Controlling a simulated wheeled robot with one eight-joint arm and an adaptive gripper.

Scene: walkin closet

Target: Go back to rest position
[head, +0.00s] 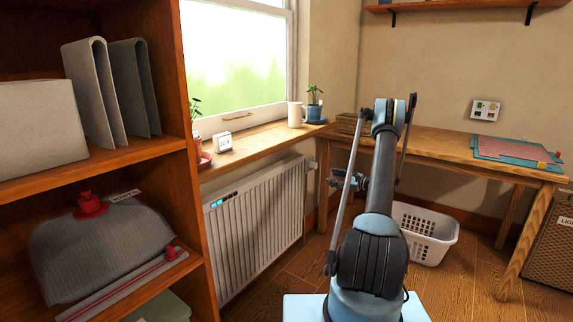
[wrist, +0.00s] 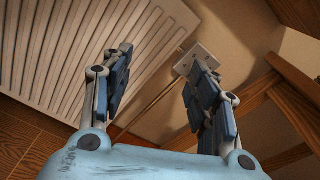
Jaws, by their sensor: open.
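My gripper shows in the wrist view (wrist: 160,85) with its two fingers wide apart and nothing between them. The fingers point toward the white radiator (wrist: 85,45) and the wall beside it. In the head view my arm stands raised and folded in the middle of the picture. My gripper (head: 345,181) there is partly hidden by the arm links, in front of the gap between the radiator (head: 255,220) and the desk.
A wooden desk (head: 440,145) stands at the back right, with a white laundry basket (head: 428,232) on the floor under it. A wooden shelf unit (head: 190,160) stands close on the left. A window sill (head: 260,148) holds plants and a mug. Bare floor (head: 465,285) shows at the right.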

